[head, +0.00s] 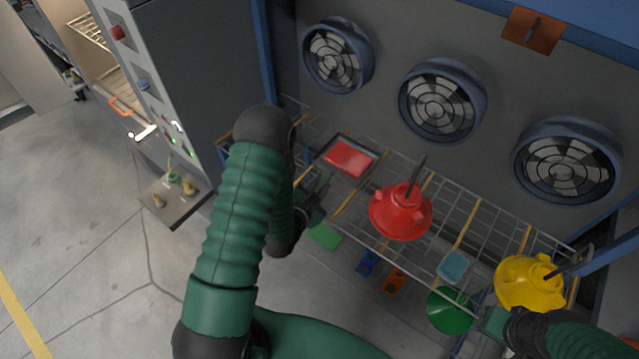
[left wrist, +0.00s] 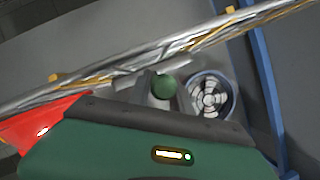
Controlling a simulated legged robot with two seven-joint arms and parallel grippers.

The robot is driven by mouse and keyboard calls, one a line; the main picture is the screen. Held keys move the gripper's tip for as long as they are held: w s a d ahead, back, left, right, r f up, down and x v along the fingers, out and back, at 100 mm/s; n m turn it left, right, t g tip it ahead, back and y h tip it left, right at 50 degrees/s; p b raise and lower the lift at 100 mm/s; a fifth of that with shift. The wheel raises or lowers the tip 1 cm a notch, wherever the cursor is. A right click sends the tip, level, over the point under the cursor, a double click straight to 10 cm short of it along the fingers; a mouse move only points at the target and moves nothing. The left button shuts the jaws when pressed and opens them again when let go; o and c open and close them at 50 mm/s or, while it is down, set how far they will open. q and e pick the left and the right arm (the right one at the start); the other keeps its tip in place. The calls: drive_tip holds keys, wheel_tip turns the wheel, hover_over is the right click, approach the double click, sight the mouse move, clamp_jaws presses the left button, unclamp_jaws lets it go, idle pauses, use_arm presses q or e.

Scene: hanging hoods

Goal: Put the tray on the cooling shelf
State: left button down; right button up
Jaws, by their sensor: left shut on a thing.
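The dark tray (head: 361,142) with a red sheet-like content (head: 348,158) is at the left part of the wire cooling shelf (head: 400,172) in the head view. I cannot tell whether it rests on the wires or is just above them. My left gripper (head: 319,191) is at the tray's near left corner and is shut on the tray; my arm partly hides the grip. In the left wrist view, the shelf wires (left wrist: 120,72) run across above the gripper body. My right gripper (head: 496,320) is at the lower right by the yellow hood; its jaws are unclear.
A red hood (head: 401,212) and a yellow hood (head: 530,283) hang over the shelf. A green funnel-like thing (head: 449,310) and a light blue block (head: 453,265) are near its right part. Several fans line the back wall. An oven-like cabinet (head: 150,80) stands left.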

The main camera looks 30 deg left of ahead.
use_arm(q)
drive_tip(key=c, duration=1.5)
unclamp_jaws()
drive_tip(key=shift+s+f, duration=0.1)
drive_tip(key=shift+o, duration=0.2)
